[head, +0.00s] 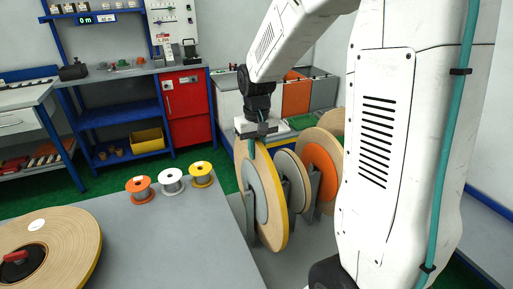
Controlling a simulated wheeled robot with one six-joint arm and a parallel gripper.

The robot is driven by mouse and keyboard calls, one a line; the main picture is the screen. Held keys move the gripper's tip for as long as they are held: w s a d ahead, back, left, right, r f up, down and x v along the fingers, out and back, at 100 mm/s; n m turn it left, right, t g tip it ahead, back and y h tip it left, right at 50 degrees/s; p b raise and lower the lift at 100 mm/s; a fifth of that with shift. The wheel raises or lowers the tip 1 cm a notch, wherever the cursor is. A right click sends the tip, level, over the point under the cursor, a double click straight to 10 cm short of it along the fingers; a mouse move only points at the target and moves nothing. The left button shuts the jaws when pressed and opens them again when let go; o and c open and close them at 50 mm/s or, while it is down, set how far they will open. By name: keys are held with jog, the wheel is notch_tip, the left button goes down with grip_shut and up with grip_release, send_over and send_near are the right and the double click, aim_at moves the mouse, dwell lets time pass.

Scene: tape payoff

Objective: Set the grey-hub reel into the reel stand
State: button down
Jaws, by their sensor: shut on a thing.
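The grey-hub reel (274,205) is a large tan disc with a yellow edge and a grey centre. It is upright, seen at an angle in the middle of the head view. My gripper (257,143) is above it and shut on its top rim. The reel stand (249,218) has grey uprights that show beside and between the reels. The held reel overlaps the stand in the view; whether it rests in the stand I cannot tell. Its lower edge is partly against the grey floor of the stand area.
Behind the held reel stand another grey-centred reel (291,178) and an orange-hub reel (321,168). A large tan reel (60,235) lies flat on the grey table (185,235) at the left. Small orange, white and yellow spools (171,182) line its back edge.

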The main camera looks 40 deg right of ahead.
jog(key=c, duration=1.3)
grip_release()
notch_tip(320, 180, up, 8)
jog(key=shift+f, duration=0.1)
